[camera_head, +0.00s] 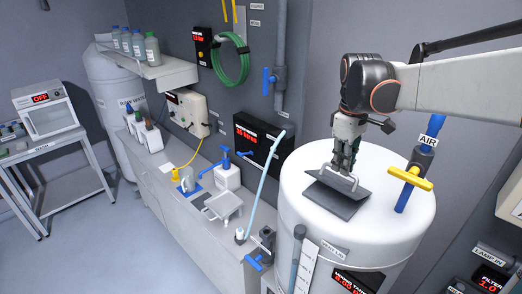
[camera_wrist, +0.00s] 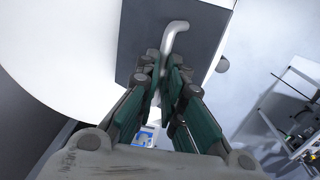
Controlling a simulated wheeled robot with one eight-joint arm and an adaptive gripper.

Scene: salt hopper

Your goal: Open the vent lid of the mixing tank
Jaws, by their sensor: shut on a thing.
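The white mixing tank (camera_head: 400,215) stands at the right of the head view, with a label on its front that seems to read vent lid. The grey vent lid (camera_head: 318,174) is on top of the tank. It looks tilted up above a darker flat area (camera_head: 331,203); the exact angle is hard to tell. My gripper (camera_head: 343,172) points down and is shut on the lid's bent bar handle (camera_head: 352,182). In the wrist view, my gripper's green-sided fingers (camera_wrist: 165,85) close around the handle (camera_wrist: 176,32) over the dark lid (camera_wrist: 140,30).
A yellow-handled air valve (camera_head: 410,178) on a blue pipe stands right of the lid, close to my arm. A light-blue tube (camera_head: 264,180) rises left of the tank. A bench (camera_head: 190,215) with a pump bottle and small tray is further left. Floor at the lower left is clear.

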